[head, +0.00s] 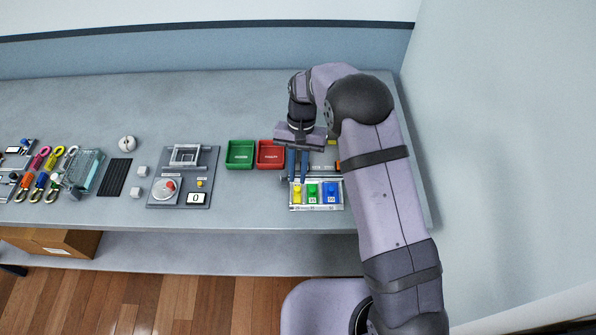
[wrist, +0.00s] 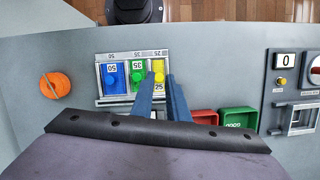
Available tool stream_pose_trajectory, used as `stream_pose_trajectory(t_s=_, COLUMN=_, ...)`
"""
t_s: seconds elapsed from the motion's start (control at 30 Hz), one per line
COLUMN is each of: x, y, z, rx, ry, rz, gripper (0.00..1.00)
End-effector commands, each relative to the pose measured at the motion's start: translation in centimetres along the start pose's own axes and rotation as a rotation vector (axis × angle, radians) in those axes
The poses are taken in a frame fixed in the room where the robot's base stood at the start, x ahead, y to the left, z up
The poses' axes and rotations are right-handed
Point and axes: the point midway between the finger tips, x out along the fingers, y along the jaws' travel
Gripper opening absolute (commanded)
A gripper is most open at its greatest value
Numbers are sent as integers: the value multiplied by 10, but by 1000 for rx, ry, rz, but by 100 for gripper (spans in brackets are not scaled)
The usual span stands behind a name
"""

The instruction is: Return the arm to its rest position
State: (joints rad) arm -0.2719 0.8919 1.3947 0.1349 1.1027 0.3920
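My gripper (head: 297,178) hangs over the workbench with its two blue fingers pointing down toward the tray of weights. The fingers are apart with a visible gap, and nothing shows held between them. In the wrist view the fingertips (wrist: 163,77) are close to the yellow weight (wrist: 158,68); whether they touch it I cannot tell. My arm reaches from the lower right of the head view up over the bench and bends back down at the gripper.
The tray (head: 316,208) holds yellow, green (head: 312,192) and blue (head: 330,192) weights. Green (head: 240,166) and red (head: 268,166) bins stand left of my gripper. An orange knob-like object (wrist: 55,85) lies beside the tray. A panel (head: 180,204) sits farther left. A wall (head: 500,150) rises at right.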

Motion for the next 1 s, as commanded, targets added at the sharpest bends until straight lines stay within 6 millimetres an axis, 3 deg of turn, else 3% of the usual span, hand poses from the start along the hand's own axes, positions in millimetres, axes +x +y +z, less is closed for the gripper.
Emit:
stream_pose_trajectory(t_s=0.5, x=-56, y=0, z=15, rx=0, ry=1, rz=0, gripper=6)
stream_pose_trajectory(t_s=0.87, x=-56, y=0, z=15, rx=0, ry=0, rz=0, gripper=6)
stream_pose_trajectory(t_s=1.0, x=-47, y=2, z=12, rx=6, ry=0, rz=-2, gripper=6)
